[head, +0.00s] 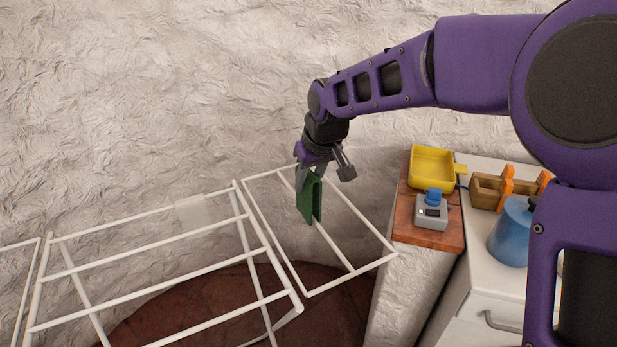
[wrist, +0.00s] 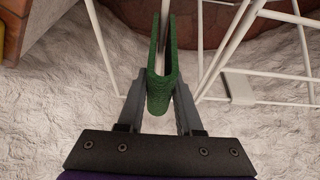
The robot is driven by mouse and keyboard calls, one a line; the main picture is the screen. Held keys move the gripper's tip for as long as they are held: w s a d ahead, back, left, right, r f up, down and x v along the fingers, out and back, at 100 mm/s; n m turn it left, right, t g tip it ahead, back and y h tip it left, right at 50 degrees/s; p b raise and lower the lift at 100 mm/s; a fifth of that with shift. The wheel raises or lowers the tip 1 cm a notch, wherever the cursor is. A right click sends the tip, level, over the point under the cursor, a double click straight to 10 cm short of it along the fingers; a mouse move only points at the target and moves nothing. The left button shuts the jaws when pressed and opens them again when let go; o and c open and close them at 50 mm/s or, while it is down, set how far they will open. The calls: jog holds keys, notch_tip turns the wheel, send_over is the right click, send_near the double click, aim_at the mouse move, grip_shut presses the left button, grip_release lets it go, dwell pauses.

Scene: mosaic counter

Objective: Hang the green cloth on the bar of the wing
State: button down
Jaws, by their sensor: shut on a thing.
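The green cloth (head: 309,200) is folded in two, with its fold up and two flaps hanging down. It also shows in the wrist view (wrist: 160,95) as a U between the fingers. My gripper (head: 322,176) is shut on the cloth near its fold; the wrist view shows a finger on each side (wrist: 161,100). The wing (head: 378,262) is a white wire frame at the right of the rack. Its middle bar (head: 336,248) lines up with the cloth, and in the wrist view it runs between the flaps. I cannot tell whether the fold touches the bar.
The white drying rack (head: 150,248) stands left of the wing. A wooden board (head: 410,225) at right holds a yellow tray (head: 432,168) and a grey device (head: 431,212). A wooden holder (head: 487,192) and a blue vessel (head: 508,235) stand farther right. A rough pale wall is behind.

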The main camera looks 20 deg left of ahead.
aim_at(308, 215)
jog(key=shift+f+b, duration=2.55)
jog(key=shift+f, duration=2.5)
jog(key=c, duration=0.5)
grip_release()
